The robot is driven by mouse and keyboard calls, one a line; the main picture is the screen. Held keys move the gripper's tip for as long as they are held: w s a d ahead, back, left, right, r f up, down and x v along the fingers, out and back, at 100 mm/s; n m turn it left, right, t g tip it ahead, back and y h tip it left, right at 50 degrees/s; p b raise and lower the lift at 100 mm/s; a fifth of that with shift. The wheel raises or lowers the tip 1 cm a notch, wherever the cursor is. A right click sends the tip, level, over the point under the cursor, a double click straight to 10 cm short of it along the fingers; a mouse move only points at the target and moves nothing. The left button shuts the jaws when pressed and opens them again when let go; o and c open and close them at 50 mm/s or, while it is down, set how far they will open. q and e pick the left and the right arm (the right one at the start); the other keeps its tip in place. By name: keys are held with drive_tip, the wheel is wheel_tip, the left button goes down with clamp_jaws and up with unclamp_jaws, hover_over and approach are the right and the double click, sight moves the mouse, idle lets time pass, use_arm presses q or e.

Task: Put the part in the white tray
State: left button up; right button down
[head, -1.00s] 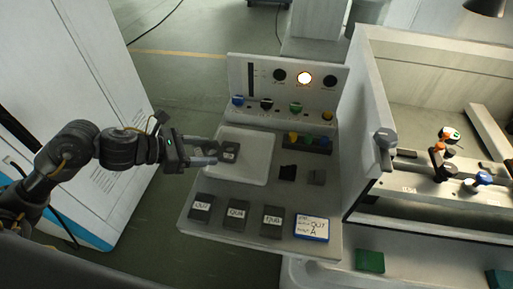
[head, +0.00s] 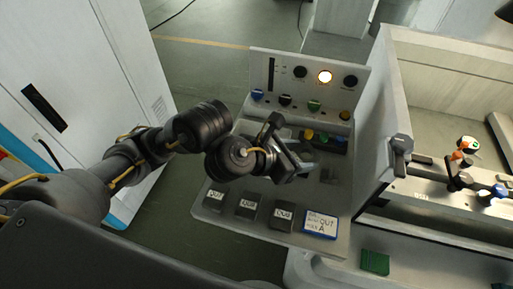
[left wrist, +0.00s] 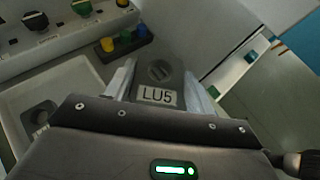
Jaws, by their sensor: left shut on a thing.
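My left gripper (head: 306,169) is over the bench, right of the white tray. In the left wrist view it (left wrist: 160,82) is shut on a dark grey part (left wrist: 160,72) with a round slotted top and a white label reading LU5. In the head view the gripper and wrist hide the held part. The white tray (left wrist: 75,72) is at the left of the left wrist view, with another dark part (left wrist: 38,116) in it. My arm covers most of the tray in the head view. My right gripper is not in view.
Several dark labelled blocks (head: 247,206) and a blue-edged card (head: 320,224) line the bench front. A control panel (head: 308,82) with knobs and a lit lamp stands behind. A machine wall (head: 381,130) rises at right.

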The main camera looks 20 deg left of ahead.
use_arm(q)
drive_tip(key=shift+w+a+f, duration=0.1)
drive_tip(key=w+a+f+b, duration=0.2)
drive_tip(key=w+a+f, duration=0.2)
drive_tip(key=w+a+f+b, duration=0.3)
drive_tip(key=w+a+f, duration=0.1)
drive_tip(key=a, duration=0.1)
drive_tip(key=shift+w, duration=0.15)
drive_tip(key=shift+w+a+f, duration=0.3)
drive_tip(key=shift+w+f, duration=0.05)
drive_tip(key=shift+f, duration=0.15)
drive_tip(key=f, duration=0.3)
drive_tip(key=shift+w+a+f+p, duration=0.2)
drive_tip(key=shift+a+f+p, duration=0.05)
drive_tip(key=shift+p, duration=0.1)
drive_tip(key=shift+f, duration=0.15)
